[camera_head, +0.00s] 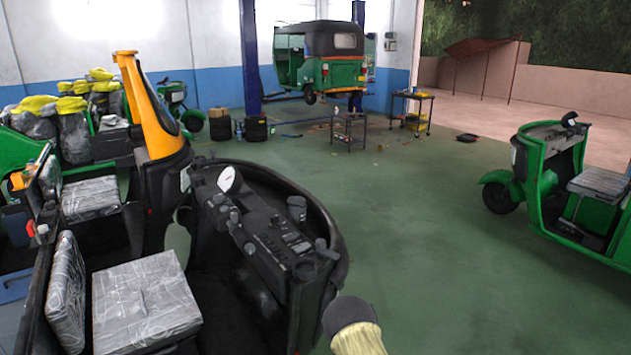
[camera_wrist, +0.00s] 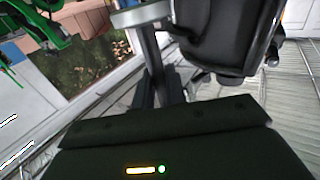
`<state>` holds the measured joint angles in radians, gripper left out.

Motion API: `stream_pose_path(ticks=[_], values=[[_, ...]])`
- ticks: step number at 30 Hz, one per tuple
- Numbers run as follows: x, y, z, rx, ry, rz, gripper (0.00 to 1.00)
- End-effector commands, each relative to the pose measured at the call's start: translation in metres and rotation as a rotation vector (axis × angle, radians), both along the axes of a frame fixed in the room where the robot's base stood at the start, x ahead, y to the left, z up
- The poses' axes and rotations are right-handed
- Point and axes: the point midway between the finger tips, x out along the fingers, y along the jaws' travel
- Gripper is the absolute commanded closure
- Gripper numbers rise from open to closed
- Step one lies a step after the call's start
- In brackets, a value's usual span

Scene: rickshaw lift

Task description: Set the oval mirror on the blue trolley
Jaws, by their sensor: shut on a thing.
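My gripper (camera_wrist: 158,40) shows in the wrist view, its dark body across the bottom and a grey finger rising from it. My gripper is not clear in the head view. No blue trolley is clearly seen; a small blue surface (camera_head: 15,288) at the far left is unclear.
The black rickshaw (camera_head: 285,250) with wrapped seats fills the near left. A green rickshaw (camera_head: 550,185) stands at right, another (camera_head: 325,65) is raised at the back. Dark trolleys (camera_head: 348,128) stand near the back.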

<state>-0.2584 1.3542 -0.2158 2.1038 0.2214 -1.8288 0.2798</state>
Motion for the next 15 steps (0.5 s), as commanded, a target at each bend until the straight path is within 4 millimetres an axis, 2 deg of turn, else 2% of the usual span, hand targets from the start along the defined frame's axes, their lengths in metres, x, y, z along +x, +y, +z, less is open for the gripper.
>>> stream_pose_path(ticks=[1,4,15], values=[[-0.006,-0.006,-0.010,-0.004,0.003,0.001,1.00],[-0.014,-0.012,-0.020,-0.007,0.000,0.005,1.00],[-0.018,-0.014,-0.024,-0.007,-0.003,0.008,1.00]])
